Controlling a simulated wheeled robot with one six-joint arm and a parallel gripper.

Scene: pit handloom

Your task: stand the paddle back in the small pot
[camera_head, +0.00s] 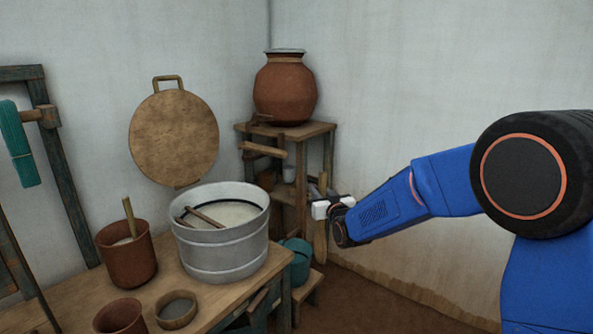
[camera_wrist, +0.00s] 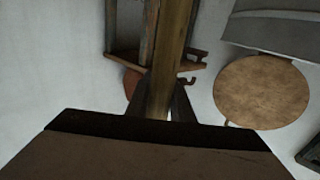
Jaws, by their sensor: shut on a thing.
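My gripper (camera_head: 322,208) is shut on the wooden paddle (camera_head: 320,242), which hangs about upright to the right of the table, clear of it. The paddle also shows in the wrist view (camera_wrist: 174,45), running up from between the fingers (camera_wrist: 160,105). A small reddish-brown pot (camera_head: 119,318) stands at the table's front edge, cut off by the frame, its inside dark. A larger brown pot (camera_head: 128,265) behind it holds a pale filling and a leaning stick (camera_head: 129,216). Both pots are far left of my gripper.
A big metal pot (camera_head: 221,250) with a stick across it stands on the table (camera_head: 218,302), beside a shallow bowl (camera_head: 176,311). A corner stand (camera_head: 309,131) bears a clay jar (camera_head: 285,88). A teal vessel (camera_head: 297,262) is low beside the table. A round board (camera_head: 173,138) hangs on the wall.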

